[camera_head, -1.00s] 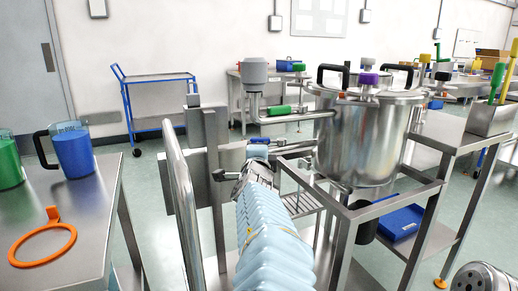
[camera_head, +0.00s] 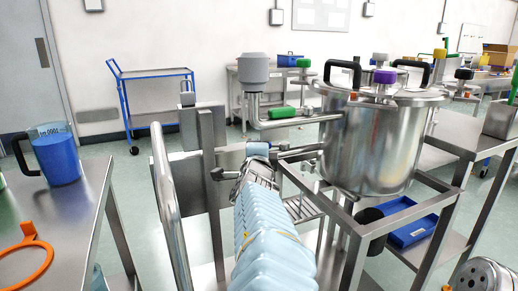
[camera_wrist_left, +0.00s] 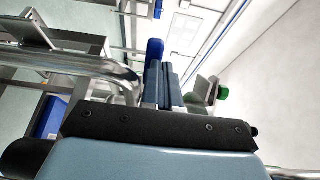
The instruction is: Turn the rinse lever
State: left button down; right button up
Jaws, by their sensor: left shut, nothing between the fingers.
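A blue handle (camera_wrist_left: 155,48), seemingly the rinse lever, shows just beyond my left fingertips in the left wrist view. I cannot tell whether they touch. A green handle (camera_head: 283,111) lies along the upper pipe by the steel pot (camera_head: 375,150) in the head view; green also shows at right in the wrist view (camera_wrist_left: 222,92). My left gripper (camera_wrist_left: 162,72) is shut and empty, its two blue-grey fingers together. In the head view my left gripper (camera_head: 257,151) is small at the end of my light blue arm, near the lower pipe. My right gripper is not in view.
The steel frame (camera_head: 345,225) holding the pot stands close to the right of my arm. A curved metal rail (camera_head: 166,190) and upright posts stand at left. A steel table (camera_head: 85,215) with a blue jug (camera_head: 58,158) is at far left.

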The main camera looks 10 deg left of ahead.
pick_arm(q)
jog(key=shift+a, duration=0.15)
jog(key=shift+w+a+f+m+h+b, duration=0.1)
jog(key=shift+w+a+m+h+b, duration=0.15)
jog(key=shift+h, duration=0.3)
jog(key=shift+w+a+m+h+b, duration=0.1)
jog(key=shift+w+m+h, duration=0.2)
jog(key=shift+h, duration=0.25)
jog(key=shift+w+a+b, duration=0.2)
jog(key=shift+w+b, duration=0.2)
jog(key=shift+w, duration=0.15)
jog(key=shift+w+a+b, duration=0.2)
jog(key=shift+w+b, duration=0.2)
jog(key=shift+w, duration=0.15)
jog(key=shift+w+a+b, duration=0.1)
jog(key=shift+w+b, duration=0.25)
jog(key=shift+w, duration=0.25)
